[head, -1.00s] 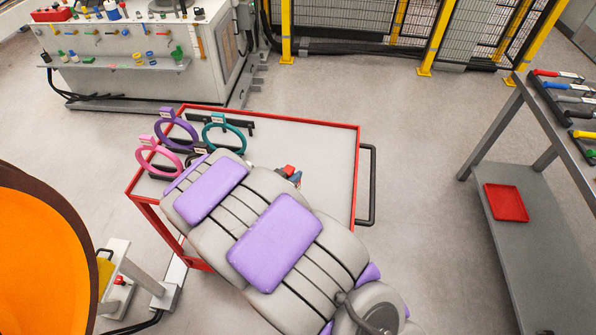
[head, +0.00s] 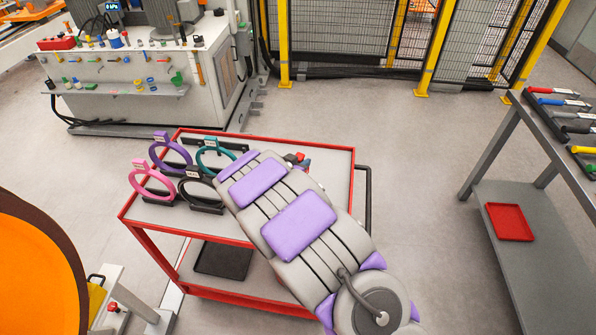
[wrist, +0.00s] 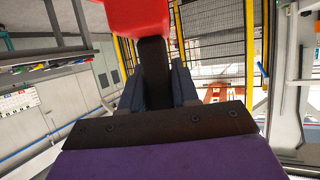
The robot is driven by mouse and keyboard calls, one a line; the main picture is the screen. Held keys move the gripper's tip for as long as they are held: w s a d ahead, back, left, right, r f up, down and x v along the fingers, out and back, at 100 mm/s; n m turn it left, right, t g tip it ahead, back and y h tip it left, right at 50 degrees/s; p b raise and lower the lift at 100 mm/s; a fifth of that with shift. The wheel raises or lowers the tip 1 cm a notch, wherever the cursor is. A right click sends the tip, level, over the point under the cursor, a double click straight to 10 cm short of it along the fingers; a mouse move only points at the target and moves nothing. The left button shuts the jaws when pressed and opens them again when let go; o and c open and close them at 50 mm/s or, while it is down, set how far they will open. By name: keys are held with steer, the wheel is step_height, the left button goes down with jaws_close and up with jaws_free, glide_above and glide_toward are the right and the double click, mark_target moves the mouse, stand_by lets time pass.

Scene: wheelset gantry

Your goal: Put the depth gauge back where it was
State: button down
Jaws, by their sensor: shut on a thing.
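My gripper (wrist: 157,80) is shut on a red piece with a dark stem, which I take to be the depth gauge (wrist: 138,16). In the wrist view its dark stem sits between the two finger pads and the red part stands beyond the fingertips. My arm hides most of the gripper there. I cannot tell the gauge's height over the cart top.
Pink (head: 151,181), purple (head: 170,152), teal (head: 214,153) and black (head: 200,188) rings stand in holders at the cart's left. A grey workbench (head: 530,215) with tools and a red tray (head: 509,221) is at right. A machine cabinet (head: 150,85) and yellow-posted fence stand behind.

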steer(key=a+f, duration=0.1)
steer(key=f, duration=0.1)
steer(key=a+f+b, duration=0.1)
steer(key=f, duration=0.1)
steer(key=shift+a, duration=0.2)
steer(key=c, duration=1.2)
jaws_free()
steer(key=shift+d+r, duration=0.1)
steer(key=shift+d, duration=0.2)
steer(key=shift+c, duration=0.2)
steer(key=o, duration=0.4)
steer(key=shift+d+r, duration=0.1)
steer(key=shift+d, duration=0.45)
steer(key=shift+s+a, duration=0.1)
steer(key=shift+a, duration=0.35)
steer(key=p+v, duration=0.2)
steer(key=v, duration=1)
steer(key=shift+d, duration=0.1)
